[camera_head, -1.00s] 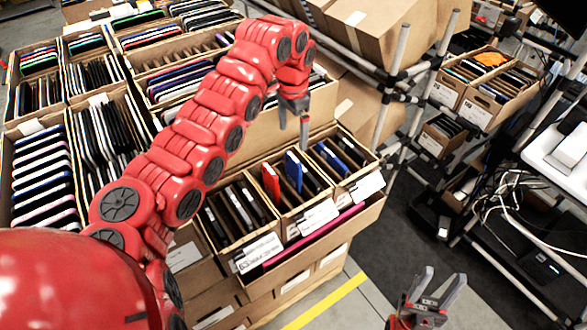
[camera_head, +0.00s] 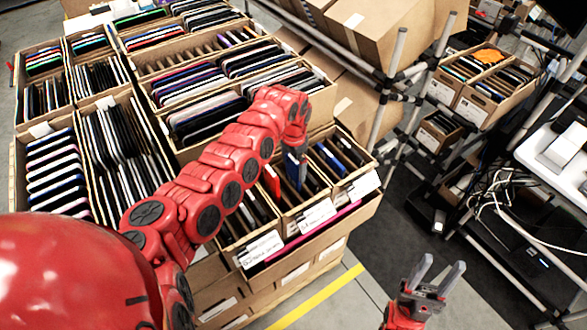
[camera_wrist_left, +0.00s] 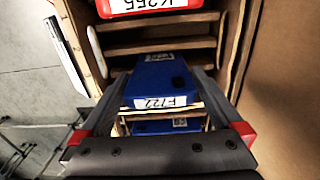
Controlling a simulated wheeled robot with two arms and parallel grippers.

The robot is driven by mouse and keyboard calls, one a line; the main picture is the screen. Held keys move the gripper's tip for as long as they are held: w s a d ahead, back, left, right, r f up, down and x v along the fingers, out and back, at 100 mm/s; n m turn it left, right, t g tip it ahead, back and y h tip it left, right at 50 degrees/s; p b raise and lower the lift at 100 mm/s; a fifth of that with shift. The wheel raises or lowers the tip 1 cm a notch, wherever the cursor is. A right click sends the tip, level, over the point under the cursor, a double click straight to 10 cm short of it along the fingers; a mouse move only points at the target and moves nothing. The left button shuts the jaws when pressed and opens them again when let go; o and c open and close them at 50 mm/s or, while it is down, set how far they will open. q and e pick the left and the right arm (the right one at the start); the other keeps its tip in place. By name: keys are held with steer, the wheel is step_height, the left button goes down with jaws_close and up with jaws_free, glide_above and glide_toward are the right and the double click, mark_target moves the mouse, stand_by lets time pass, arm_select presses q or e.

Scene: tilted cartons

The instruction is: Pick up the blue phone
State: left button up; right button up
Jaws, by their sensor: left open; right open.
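The blue phone (camera_head: 292,172) stands up on edge in the middle small carton, partly hidden by my left gripper. In the left wrist view the blue phone (camera_wrist_left: 160,82) carries a white label and lies between the two fingers. My left gripper (camera_head: 294,158) is down at the phone, open, with one finger on each side of it; the left wrist view shows the fingers (camera_wrist_left: 162,95) too. I cannot tell whether they touch it. My right gripper (camera_head: 440,272) is open and empty above the floor, at the lower right.
A red phone (camera_head: 271,181) stands close by in the same carton and shows at the top of the left wrist view (camera_wrist_left: 160,6). Another blue phone (camera_wrist_left: 165,126) shows beyond a cardboard divider. Cartons full of devices (camera_head: 250,248) surround it. A pole rack (camera_head: 395,60) stands at the right.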

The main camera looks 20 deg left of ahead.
arm_select(q)
steer(key=shift+s+f, duration=0.1)
steer(key=shift+f, duration=0.8)
steer(key=c, duration=1.1)
steer(key=shift+r, duration=0.1)
steer(key=shift+r+b, duration=0.3)
steer(key=shift+r, duration=0.2)
step_height(320, 180, up, 8)
steer(key=b, duration=0.4)
steer(key=shift+r, duration=0.5)
steer(key=shift+r, duration=0.7)
